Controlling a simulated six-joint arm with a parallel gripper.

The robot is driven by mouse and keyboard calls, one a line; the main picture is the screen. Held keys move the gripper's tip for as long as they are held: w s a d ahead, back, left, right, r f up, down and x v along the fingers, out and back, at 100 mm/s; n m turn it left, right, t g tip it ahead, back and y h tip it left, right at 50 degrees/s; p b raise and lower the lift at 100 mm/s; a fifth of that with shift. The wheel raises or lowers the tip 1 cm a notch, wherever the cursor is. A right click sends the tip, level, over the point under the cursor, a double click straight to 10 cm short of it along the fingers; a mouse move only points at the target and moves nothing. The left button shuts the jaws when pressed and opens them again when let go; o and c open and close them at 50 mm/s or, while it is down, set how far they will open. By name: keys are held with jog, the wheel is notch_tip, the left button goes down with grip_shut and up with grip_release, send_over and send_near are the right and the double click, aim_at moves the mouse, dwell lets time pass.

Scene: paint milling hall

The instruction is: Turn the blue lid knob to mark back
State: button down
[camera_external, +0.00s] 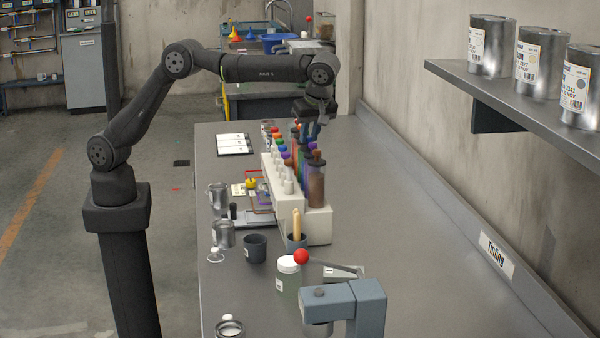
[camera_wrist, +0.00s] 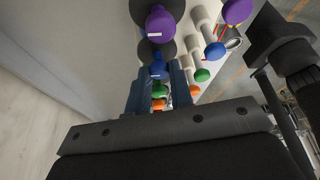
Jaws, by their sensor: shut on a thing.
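The blue lid knob (camera_wrist: 158,66) sits between the two blue-grey fingers of my gripper (camera_wrist: 159,78) in the wrist view. The fingers are shut on it from both sides. A small pale mark shows on the knob, too small to read. The mark named back cannot be made out. In the external view, my gripper (camera_external: 313,130) points down onto the far part of the white dispenser rack (camera_external: 319,224). The fingers and neighbouring canisters hide most of the blue knob there.
A purple knob (camera_wrist: 160,22) stands close by in the same row, with green and orange ones on the other side. Smaller coloured knobs on white pumps run alongside. A brown canister (camera_external: 317,180) stands at the near end.

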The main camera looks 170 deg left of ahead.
jog(key=shift+w, duration=0.1)
jog(key=c, duration=1.3)
grip_release()
